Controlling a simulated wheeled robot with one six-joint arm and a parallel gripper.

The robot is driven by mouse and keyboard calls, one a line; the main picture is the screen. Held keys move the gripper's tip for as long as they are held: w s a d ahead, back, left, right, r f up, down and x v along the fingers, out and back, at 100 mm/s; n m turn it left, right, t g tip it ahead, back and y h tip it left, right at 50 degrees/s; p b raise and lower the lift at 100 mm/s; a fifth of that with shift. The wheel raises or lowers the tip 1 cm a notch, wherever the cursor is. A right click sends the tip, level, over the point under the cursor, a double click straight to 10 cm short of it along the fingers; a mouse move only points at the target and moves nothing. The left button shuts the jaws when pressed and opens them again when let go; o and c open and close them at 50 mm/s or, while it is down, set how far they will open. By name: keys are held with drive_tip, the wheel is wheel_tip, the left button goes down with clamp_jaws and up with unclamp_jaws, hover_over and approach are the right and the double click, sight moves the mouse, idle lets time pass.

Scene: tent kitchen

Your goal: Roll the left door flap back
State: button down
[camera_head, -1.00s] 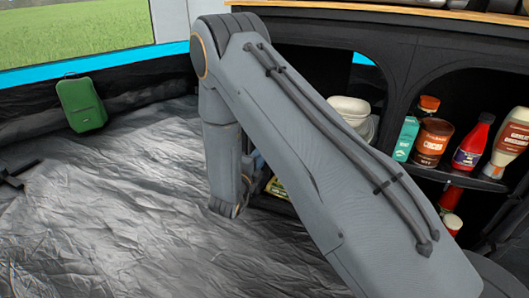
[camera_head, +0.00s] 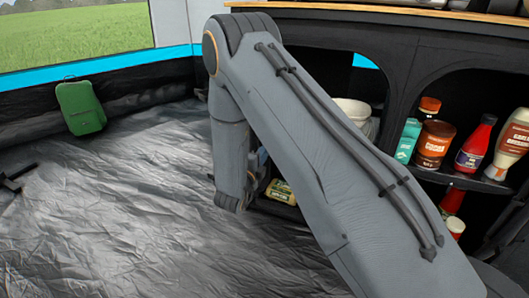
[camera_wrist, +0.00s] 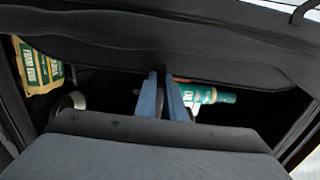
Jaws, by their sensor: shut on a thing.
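In the wrist view, the left door flap (camera_wrist: 110,50) is a dark fabric band bunched across the upper part of a dark cabinet opening. My gripper (camera_wrist: 164,78) has two blue fingers close together, with their tips at the lower edge of the flap. The fingers are shut on the flap's edge. In the head view my arm hides most of the left opening, and the flap cannot be made out there.
Yellow packs (camera_wrist: 40,65) and a green-and-white bottle (camera_wrist: 205,95) lie inside behind the flap. The right compartment holds a brown jar (camera_head: 433,143) and a red bottle (camera_head: 475,145).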

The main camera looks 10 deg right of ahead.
drive_tip(key=shift+w+a, duration=0.8)
drive_tip(key=shift+a, duration=0.25)
drive_tip(key=c, duration=1.8)
unclamp_jaws()
drive_tip(key=shift+a, duration=0.15)
drive_tip(key=shift+c, duration=0.2)
drive_tip(key=p+v, duration=0.3)
drive_tip(key=v, duration=0.4)
drive_tip(key=shift+s, duration=0.25)
drive_tip(key=shift+a, duration=0.25)
